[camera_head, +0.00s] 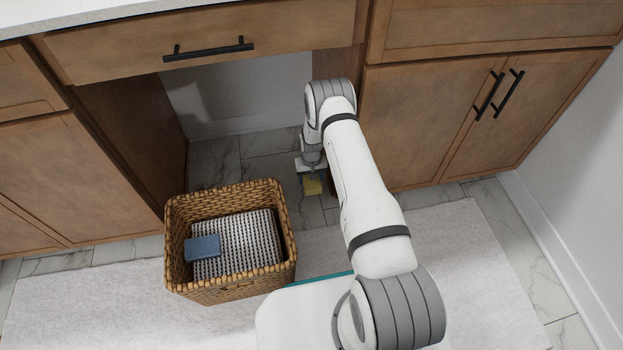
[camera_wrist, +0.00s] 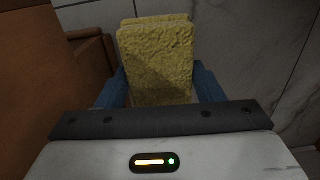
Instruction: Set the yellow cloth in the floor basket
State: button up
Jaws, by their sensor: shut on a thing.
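The yellow cloth (camera_wrist: 157,60) is a folded, rough-textured block between the blue fingers of my gripper (camera_wrist: 155,88) in the wrist view. My gripper is shut on it. In the head view the yellow cloth (camera_head: 312,186) shows small below my gripper (camera_head: 311,176), low in the open space under the counter. The floor basket (camera_head: 282,213) is brown wicker and stands to the left of my gripper, apart from it. Inside the basket lie a black-and-white patterned cloth (camera_head: 245,242) and a blue folded block (camera_head: 203,248).
Wooden cabinets stand on both sides of the under-counter opening, with a drawer (camera_head: 205,40) above it. A cabinet side panel (camera_head: 130,135) is behind the basket at left. A pale rug (camera_head: 475,265) covers the floor in front. Tiled floor (camera_head: 262,168) is clear between the basket and my gripper.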

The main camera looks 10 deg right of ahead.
aim_at(244, 249)
jog(key=k, duration=1.15)
